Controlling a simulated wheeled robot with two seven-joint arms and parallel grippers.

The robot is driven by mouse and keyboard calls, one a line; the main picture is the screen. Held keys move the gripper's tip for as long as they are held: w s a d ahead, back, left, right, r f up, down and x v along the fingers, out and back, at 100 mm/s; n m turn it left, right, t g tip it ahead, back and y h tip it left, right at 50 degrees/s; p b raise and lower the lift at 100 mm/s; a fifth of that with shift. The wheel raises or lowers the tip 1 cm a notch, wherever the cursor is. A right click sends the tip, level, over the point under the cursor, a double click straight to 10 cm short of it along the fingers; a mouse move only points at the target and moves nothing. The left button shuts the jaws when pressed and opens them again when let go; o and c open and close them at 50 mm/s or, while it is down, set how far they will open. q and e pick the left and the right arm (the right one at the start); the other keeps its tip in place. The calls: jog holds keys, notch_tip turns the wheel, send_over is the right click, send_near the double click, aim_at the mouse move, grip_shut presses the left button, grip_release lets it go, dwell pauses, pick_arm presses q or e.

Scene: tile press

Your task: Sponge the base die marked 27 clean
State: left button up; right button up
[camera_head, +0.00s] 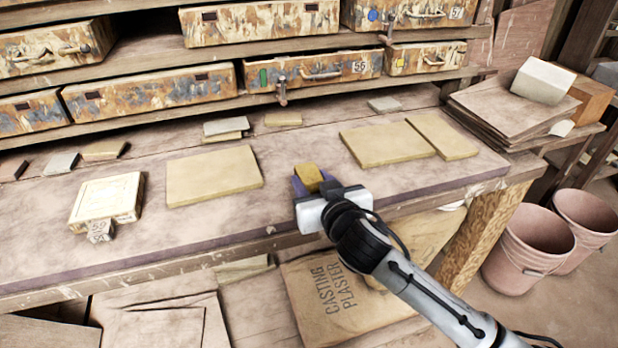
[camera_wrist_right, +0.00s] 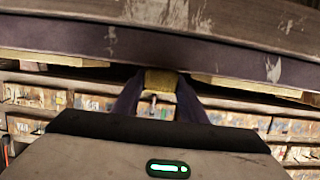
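My right gripper (camera_head: 309,184) reaches over the front part of the bench from the lower right. Its purple fingers are shut on a yellow sponge (camera_head: 308,175). The sponge also shows between the fingers in the right wrist view (camera_wrist_right: 160,80). A pale, square, cream-coloured die (camera_head: 108,197) lies at the left of the bench, well left of the gripper. A small light tag (camera_head: 100,230) with dark marks sits at its front edge; I cannot read the number surely. My left gripper is not in view.
Flat tan slabs lie on the bench, one left of the gripper (camera_head: 213,176) and two to the right (camera_head: 386,145). Small tiles line the back below drawers (camera_head: 150,92). A casting plaster bag (camera_head: 340,300) lies below. Pink buckets (camera_head: 528,248) stand at right.

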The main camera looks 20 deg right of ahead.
aim_at(312, 179)
jog(key=c, duration=0.4)
notch_tip(312, 179, up, 4)
jog(key=p, duration=0.3)
jog(key=shift+f, duration=0.2)
jog(key=shift+r+p, duration=1.25)
jog(key=shift+f, duration=0.1)
